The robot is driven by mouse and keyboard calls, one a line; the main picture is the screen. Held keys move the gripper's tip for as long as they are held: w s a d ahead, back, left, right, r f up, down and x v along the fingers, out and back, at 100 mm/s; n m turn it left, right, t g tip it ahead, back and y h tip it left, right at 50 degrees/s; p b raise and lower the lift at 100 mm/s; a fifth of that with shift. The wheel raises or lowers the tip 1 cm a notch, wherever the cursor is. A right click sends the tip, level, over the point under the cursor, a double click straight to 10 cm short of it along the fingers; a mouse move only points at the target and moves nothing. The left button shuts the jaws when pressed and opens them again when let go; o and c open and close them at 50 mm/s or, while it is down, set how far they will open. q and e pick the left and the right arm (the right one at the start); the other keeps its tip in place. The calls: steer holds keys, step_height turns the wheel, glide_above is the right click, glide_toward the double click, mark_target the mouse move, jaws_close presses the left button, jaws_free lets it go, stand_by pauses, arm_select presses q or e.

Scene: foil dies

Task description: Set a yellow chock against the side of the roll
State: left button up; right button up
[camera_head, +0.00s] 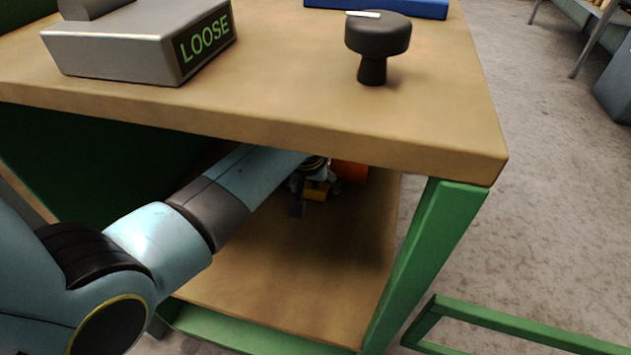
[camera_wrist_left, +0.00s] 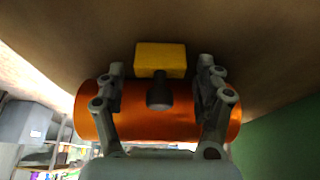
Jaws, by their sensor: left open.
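The yellow chock (camera_head: 315,191) is on the lower shelf under the bench top, and its block (camera_wrist_left: 160,58) shows with a dark round knob in the left wrist view. The orange roll (camera_head: 350,173) is partly hidden by the bench top and my gripper; the left wrist view shows it lengthwise (camera_wrist_left: 180,124). The chock lies along the roll's side; I cannot tell whether they touch. My left gripper (camera_wrist_left: 160,72) is open, one finger on each side of the chock and knob, apart from both. It also shows small under the bench (camera_head: 314,186). My right gripper is out of view.
The bench top (camera_head: 270,105) overhangs my left arm. A grey box reading LOOSE (camera_head: 140,45), a black knob (camera_head: 377,45) and a blue item (camera_head: 390,6) stand on it. A green leg (camera_head: 420,260) bounds the right side. The front of the lower shelf (camera_head: 300,290) is clear.

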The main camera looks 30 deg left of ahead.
arm_select(q)
steer(key=shift+r, duration=0.4)
steer(key=p+v, duration=0.3)
steer(key=v, duration=0.4)
steer(key=shift+p, duration=0.4)
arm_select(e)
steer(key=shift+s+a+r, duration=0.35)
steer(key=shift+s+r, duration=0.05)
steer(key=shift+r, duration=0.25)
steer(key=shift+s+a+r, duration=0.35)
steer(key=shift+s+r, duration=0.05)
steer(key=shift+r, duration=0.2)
arm_select(q)
steer(key=shift+s, duration=0.1)
